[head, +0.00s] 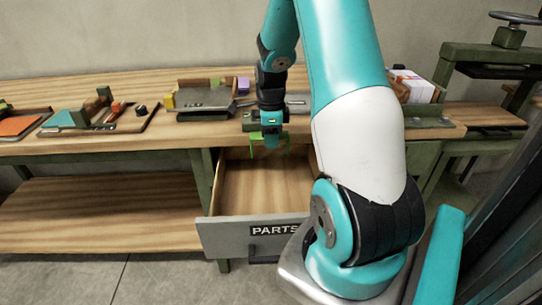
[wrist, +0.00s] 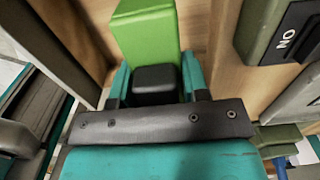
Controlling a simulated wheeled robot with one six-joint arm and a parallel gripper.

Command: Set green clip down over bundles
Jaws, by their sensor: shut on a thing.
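My gripper (head: 271,142) points down over the open drawer (head: 266,185) marked PARTS, just in front of the bench edge. It is shut on the green clip (head: 285,138), whose thin green legs show on either side of the fingers. In the wrist view the clip (wrist: 145,32) is a bright green block at the top, between the teal fingers of my gripper (wrist: 155,75). The clip is held in the air, apart from the bench top. I cannot tell for sure which things are the bundles; a white and orange stack (head: 413,86) sits at the right, partly behind my arm.
A tray (head: 205,97) with yellow and purple blocks stands on the bench (head: 150,145) left of my gripper. Further left are boards with teal (head: 65,119) and orange (head: 18,125) pieces. A green press (head: 490,55) stands at the far right. The drawer looks empty.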

